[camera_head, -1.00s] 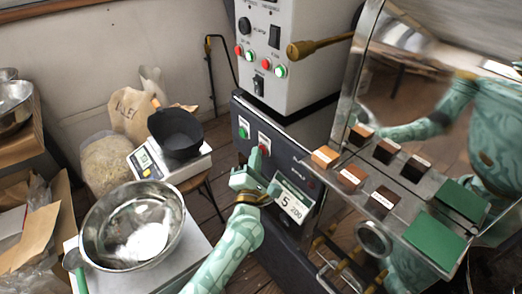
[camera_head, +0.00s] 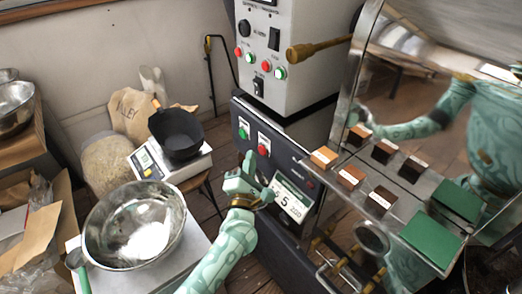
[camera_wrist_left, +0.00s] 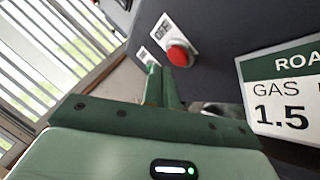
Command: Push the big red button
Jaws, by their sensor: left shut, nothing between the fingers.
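The big red button (camera_head: 263,149) is on the dark lower panel of the roaster, beside a green button (camera_head: 243,133). In the left wrist view the red button (camera_wrist_left: 181,54) is a round cap on a pale label plate, just beyond the fingertips. My left gripper (camera_head: 249,160) is shut and empty, its fingers pointing up toward the panel, just left of and below the red button in the head view. The wrist view shows the shut fingers (camera_wrist_left: 163,84) close to the button. I cannot tell whether they touch it. My right gripper is not in view.
A gas sign (camera_head: 291,200) hangs right of my left gripper. The roaster's upper panel (camera_head: 262,60) has smaller red and green buttons. A steel bowl (camera_head: 95,240) and a scale with a black pan (camera_head: 180,136) stand left. A shiny shelf with bean samples (camera_head: 352,177) is right.

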